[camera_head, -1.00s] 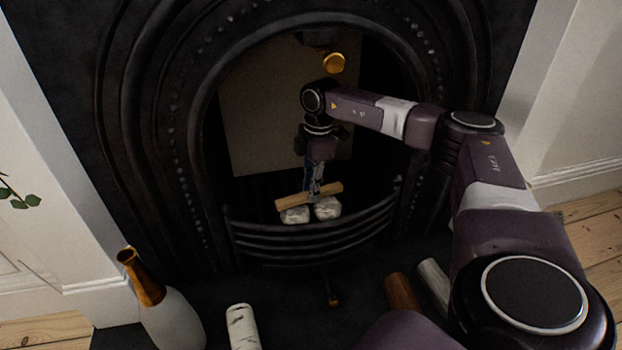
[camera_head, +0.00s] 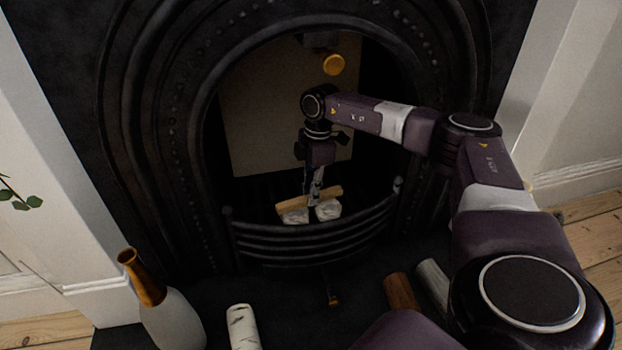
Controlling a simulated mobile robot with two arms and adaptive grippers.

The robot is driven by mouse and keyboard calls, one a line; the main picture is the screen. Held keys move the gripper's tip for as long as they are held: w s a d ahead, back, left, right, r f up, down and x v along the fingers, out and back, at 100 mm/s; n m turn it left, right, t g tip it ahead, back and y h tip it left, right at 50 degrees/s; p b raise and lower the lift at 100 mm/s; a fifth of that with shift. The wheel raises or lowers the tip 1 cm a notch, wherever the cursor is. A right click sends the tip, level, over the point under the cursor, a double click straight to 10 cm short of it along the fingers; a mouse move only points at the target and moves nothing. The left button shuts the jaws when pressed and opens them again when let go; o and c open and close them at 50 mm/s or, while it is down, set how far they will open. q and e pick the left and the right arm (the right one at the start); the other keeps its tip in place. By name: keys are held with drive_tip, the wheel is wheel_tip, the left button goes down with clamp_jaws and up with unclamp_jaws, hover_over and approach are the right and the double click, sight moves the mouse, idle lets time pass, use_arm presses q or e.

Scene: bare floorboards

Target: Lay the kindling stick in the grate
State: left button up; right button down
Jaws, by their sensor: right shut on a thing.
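The kindling stick (camera_head: 328,193) is a light wooden stick in the fireplace opening, tilted slightly with its right end higher. My right gripper (camera_head: 314,199) reaches down into the opening and is shut on the stick near its middle. The stick is just above or touching two pale, whitish lumps (camera_head: 327,210) in the grate; I cannot tell which. The grate (camera_head: 312,244) is a black, curved, barred basket at the front of the opening. My left gripper is not in view.
A white vase with a gold neck (camera_head: 172,315) stands at the lower left. A pale birch-like log (camera_head: 243,326) is on the dark hearth. A brown log (camera_head: 401,291) and a grey log (camera_head: 433,281) lie at the right, near my arm. A gold knob (camera_head: 334,65) hangs above.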

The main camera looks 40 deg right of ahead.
drive_tip(key=c, duration=1.7)
unclamp_jaws()
drive_tip(key=shift+c, duration=0.2)
